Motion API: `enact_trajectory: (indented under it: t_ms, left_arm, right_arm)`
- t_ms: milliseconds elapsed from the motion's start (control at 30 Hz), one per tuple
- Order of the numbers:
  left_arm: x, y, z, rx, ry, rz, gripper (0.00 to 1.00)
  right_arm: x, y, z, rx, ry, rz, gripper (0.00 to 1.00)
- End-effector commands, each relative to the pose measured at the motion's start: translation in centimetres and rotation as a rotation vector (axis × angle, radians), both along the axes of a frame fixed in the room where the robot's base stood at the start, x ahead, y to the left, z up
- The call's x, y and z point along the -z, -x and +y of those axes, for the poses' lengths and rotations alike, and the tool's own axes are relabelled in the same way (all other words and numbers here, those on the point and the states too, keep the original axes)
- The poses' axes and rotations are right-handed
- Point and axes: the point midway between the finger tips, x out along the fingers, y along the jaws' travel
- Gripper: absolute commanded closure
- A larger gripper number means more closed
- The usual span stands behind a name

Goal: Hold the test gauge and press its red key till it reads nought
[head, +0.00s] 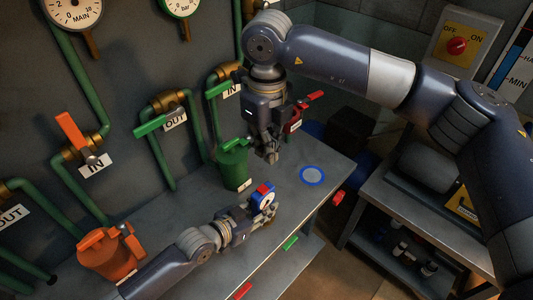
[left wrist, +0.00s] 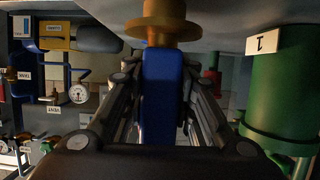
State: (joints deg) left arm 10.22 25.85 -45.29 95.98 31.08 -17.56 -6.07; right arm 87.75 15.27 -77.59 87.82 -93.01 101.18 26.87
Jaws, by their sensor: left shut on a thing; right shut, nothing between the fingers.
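The test gauge (head: 263,199) is blue with a white dial and a red key (head: 264,187) on top. My left gripper (head: 262,215) is shut on it near the middle of the bench. The left wrist view shows the gauge's blue body (left wrist: 163,92) between both fingers, with a brass fitting (left wrist: 162,22) at its end. The dial's reading is too small to tell. My right gripper (head: 270,157) is shut and empty, pointing down above and behind the gauge, apart from the red key.
A green canister (head: 233,165) stands close behind the gauge, and an orange canister (head: 108,255) stands at the left. A blue-ringed disc (head: 312,176) lies on the bench (head: 325,200) to the right. Pipes with valves line the wall.

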Motion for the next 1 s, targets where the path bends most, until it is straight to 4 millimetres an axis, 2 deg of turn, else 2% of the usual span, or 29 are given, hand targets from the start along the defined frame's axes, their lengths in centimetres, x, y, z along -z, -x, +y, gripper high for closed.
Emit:
enact_trajectory:
  t_ms: [367, 400, 500, 867, 1000]
  left_arm:
    - [0.1, 0.0, 0.1, -0.001, -0.003, 0.001, 1.0]
    - [0.1, 0.0, 0.1, -0.001, -0.003, 0.001, 0.73]
    - [0.1, 0.0, 0.1, -0.001, -0.003, 0.001, 0.52]
    - [0.0, 0.1, 0.2, -0.001, -0.001, 0.0, 0.52]
    - [-0.4, 1.0, 1.1, -0.001, -0.003, 0.001, 0.52]
  right_arm:
    - [0.0, 0.0, 0.0, 0.0, -0.001, -0.001, 1.0]
    - [0.0, 0.0, 0.0, 0.0, -0.001, -0.001, 1.0]
    - [0.0, 0.0, 0.0, 0.0, -0.001, -0.001, 1.0]
    - [0.0, 0.0, 0.0, 0.0, -0.001, -0.001, 1.0]
    - [0.0, 0.0, 0.0, 0.0, -0.001, -0.001, 1.0]
